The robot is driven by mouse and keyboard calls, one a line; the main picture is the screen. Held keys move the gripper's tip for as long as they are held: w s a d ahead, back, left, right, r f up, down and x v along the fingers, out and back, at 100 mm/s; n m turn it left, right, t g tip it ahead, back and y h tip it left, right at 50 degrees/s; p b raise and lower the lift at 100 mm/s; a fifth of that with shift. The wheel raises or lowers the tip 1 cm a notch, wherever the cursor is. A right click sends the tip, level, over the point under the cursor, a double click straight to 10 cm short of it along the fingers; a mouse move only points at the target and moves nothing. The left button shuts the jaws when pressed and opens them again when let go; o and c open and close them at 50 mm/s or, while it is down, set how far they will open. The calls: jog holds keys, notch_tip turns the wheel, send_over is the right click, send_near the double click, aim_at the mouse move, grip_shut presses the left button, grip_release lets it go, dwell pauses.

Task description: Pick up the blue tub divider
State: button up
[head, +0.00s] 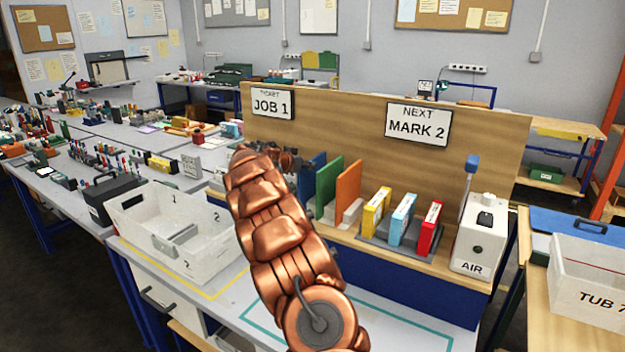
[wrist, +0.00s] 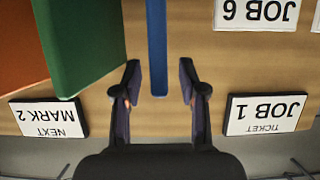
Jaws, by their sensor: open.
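The blue tub divider (wrist: 157,45) is a thin upright panel, seen nearly edge-on in the wrist view. My gripper (wrist: 159,66) is open, with one finger on each side of the divider and a gap on both sides. In the head view the blue divider (head: 313,172) stands left of the green divider (head: 327,187), partly hidden by my copper-coloured arm. My gripper is mostly hidden behind the arm there.
The green divider (wrist: 82,45) and an orange divider (head: 348,187) stand close beside the blue one. A wooden back panel (head: 345,125) rises behind them. A white tub (head: 205,240) sits on the table at left. Colored cases and an AIR unit (head: 478,240) stand at right.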

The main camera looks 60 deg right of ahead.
jog(key=shift+p+x, duration=0.45)
jog(key=shift+x, duration=0.85)
jog(key=shift+c, duration=0.4)
grip_shut()
